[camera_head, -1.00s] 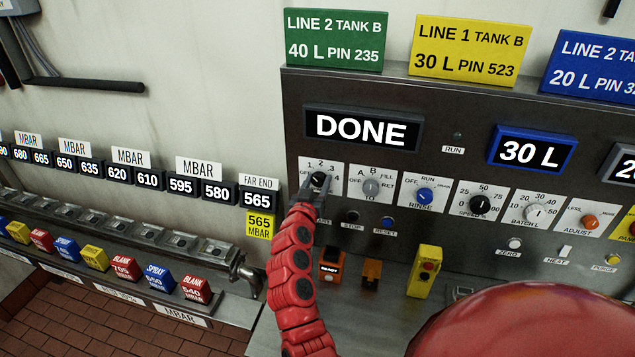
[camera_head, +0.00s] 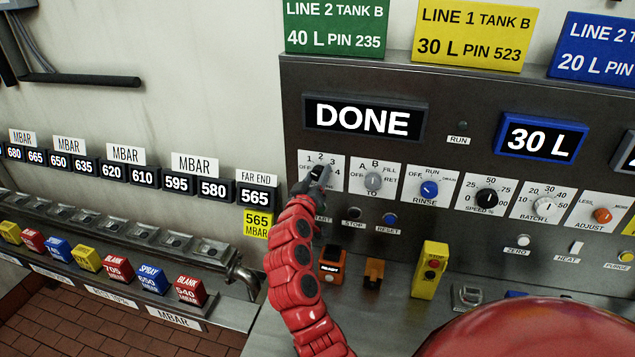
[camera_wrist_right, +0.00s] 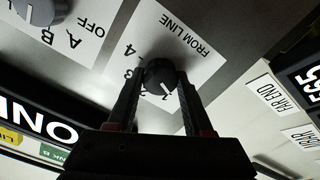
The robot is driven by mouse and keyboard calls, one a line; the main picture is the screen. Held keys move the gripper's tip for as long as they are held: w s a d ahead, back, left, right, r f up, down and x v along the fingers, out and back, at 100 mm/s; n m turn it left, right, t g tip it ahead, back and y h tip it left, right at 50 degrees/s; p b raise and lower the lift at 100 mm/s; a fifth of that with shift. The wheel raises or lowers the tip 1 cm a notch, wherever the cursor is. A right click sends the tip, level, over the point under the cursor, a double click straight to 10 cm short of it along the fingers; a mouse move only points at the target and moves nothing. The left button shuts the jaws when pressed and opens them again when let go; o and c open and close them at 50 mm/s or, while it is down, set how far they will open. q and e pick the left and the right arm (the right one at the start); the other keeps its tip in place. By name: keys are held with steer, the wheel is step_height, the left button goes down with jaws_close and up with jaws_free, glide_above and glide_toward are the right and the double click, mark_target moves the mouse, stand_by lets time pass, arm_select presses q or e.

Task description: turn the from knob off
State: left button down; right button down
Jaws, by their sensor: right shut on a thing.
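The from knob (camera_wrist_right: 161,76) is a dark round knob on a white plate marked FROM LINE (camera_wrist_right: 185,42), with numbers around it. In the right wrist view my right gripper (camera_wrist_right: 160,88) is shut on the knob, one finger on each side. The white pointer mark faces down and a little right in that view; the setting it points at is hidden. In the head view the right gripper (camera_head: 318,176) covers most of the knob in front of its plate (camera_head: 333,160), marked OFF and 1 to 4. My left gripper is not in view.
The panel's display (camera_head: 362,118) reads DONE. The TO knob (camera_head: 373,181) is close on the right, then the blue RINSE knob (camera_head: 429,189) and the SPEED knob (camera_head: 487,198). START, STOP and RESET buttons sit below. A yellow box (camera_head: 430,270) stands on the ledge.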

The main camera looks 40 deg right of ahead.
steer(key=shift+a+n, duration=0.1)
steer(key=shift+n, duration=2.1)
steer(key=shift+c, duration=1.5)
jaws_free()
steer(key=b+v, duration=0.6)
steer(key=v, duration=1.1)
steer(key=shift+a, duration=0.25)
